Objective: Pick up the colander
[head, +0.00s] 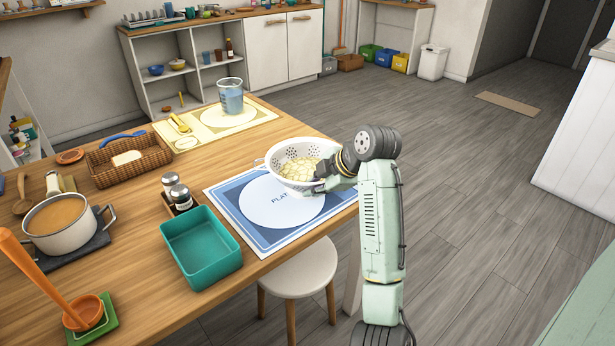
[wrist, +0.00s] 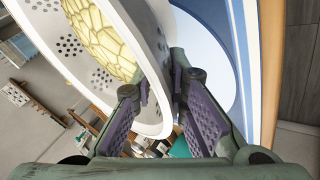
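The white colander (head: 284,179) has holes in its wall and holds pale yellow pieces. In the head view it is over the far right part of the blue-and-white placemat (head: 244,219); I cannot tell whether it rests on it or is slightly raised. My gripper (head: 324,176) is at its right side. In the wrist view my gripper (wrist: 161,88) has one finger inside and one outside the wall of the colander (wrist: 150,32), shut on its rim. The fingertips are partly hidden in the head view.
A teal bin (head: 202,250), a wicker basket (head: 128,160), a pot (head: 58,225) and two shakers (head: 175,190) stand left on the table. A stool (head: 300,270) is below the front edge.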

